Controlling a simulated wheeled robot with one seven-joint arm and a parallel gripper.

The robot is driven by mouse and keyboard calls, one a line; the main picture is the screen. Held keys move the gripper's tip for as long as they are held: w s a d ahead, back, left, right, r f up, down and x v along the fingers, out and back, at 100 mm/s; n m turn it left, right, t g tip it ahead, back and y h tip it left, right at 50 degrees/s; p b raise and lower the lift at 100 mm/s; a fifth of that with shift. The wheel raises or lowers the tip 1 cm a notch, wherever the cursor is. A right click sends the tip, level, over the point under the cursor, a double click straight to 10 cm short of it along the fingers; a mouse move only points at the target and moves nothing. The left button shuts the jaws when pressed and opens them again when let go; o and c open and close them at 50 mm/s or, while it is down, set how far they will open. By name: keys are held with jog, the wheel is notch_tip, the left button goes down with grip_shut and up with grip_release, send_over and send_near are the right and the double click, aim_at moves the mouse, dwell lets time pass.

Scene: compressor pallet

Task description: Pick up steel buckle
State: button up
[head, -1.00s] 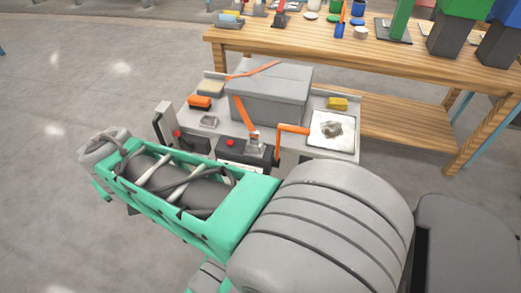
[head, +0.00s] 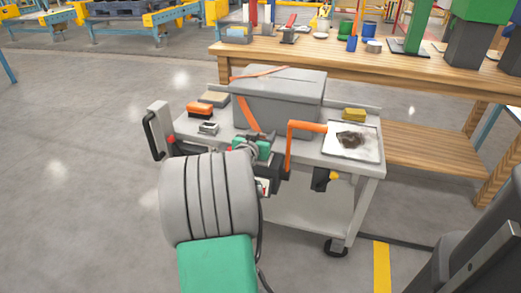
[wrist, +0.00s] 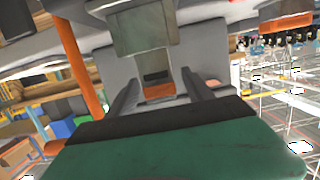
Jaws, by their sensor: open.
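An orange strap (head: 247,113) hangs down the front of a grey box (head: 280,100); its lower end, where a metal buckle sat earlier, is hidden behind my gripper (head: 262,135). In the wrist view, a squarish steel piece (wrist: 145,28), seemingly this steel buckle, is just beyond the fingers, with orange strap (wrist: 160,91) below it. My gripper is open, its two dark fingers (wrist: 160,92) apart on either side of the strap. I cannot tell whether they touch it. A small loose metal fitting (head: 208,127) lies at the cart's left.
The cart (head: 312,150) also holds an orange-topped brush (head: 199,109), a yellow block (head: 353,115) and a tray with a dark stain (head: 367,153). An orange bent handle (head: 289,145) stands close right of my gripper. A wooden bench (head: 340,62) is behind.

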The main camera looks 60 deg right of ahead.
jog(key=shift+x, duration=0.85)
jog(key=shift+a, duration=0.1)
grip_shut()
